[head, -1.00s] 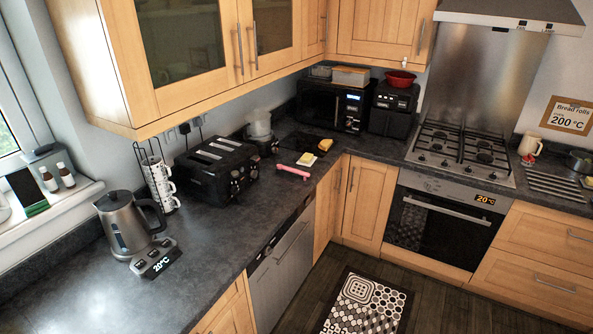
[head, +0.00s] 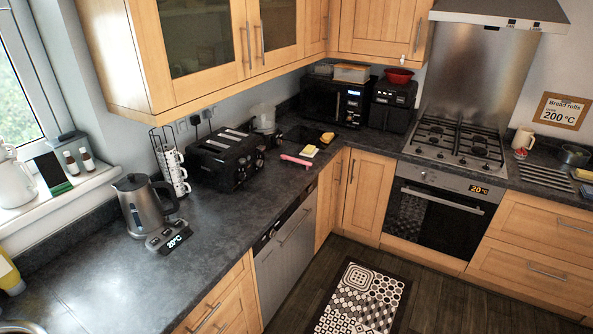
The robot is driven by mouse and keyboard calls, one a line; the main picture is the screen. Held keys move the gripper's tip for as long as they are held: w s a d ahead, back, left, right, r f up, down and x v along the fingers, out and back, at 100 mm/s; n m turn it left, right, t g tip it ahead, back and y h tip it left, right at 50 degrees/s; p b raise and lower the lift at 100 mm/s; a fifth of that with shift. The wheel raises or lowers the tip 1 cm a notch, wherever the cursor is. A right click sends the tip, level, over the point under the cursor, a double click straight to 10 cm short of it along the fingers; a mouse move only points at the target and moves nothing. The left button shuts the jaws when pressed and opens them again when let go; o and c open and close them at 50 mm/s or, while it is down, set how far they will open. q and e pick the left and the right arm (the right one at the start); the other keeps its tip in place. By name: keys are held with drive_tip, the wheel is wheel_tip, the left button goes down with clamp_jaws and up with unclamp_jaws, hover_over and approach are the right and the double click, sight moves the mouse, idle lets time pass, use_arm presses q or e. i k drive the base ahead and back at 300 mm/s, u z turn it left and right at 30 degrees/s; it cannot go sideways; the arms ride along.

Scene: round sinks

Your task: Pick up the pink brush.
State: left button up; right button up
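A pink brush (head: 296,160) lies on the dark worktop (head: 260,213), near its front edge, to the right of the black toaster (head: 226,159). A pale block (head: 309,150) lies close to its right end. A yellow item (head: 327,138) lies a little farther back. Neither of my grippers shows in the head view.
A kettle (head: 143,206) on its base stands on the left worktop, with a rack of cups (head: 172,167) behind it. Wall cupboards (head: 190,50) overhang the worktop. The worktop between kettle and brush is mostly clear. A patterned mat (head: 359,304) lies on the floor.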

sight(284, 158)
drive_tip(key=z, duration=1.5)
drive_tip(key=i, duration=1.8)
drive_tip(key=u, duration=1.1)
drive_tip(key=i, duration=0.7)
drive_tip(key=u, duration=0.75)
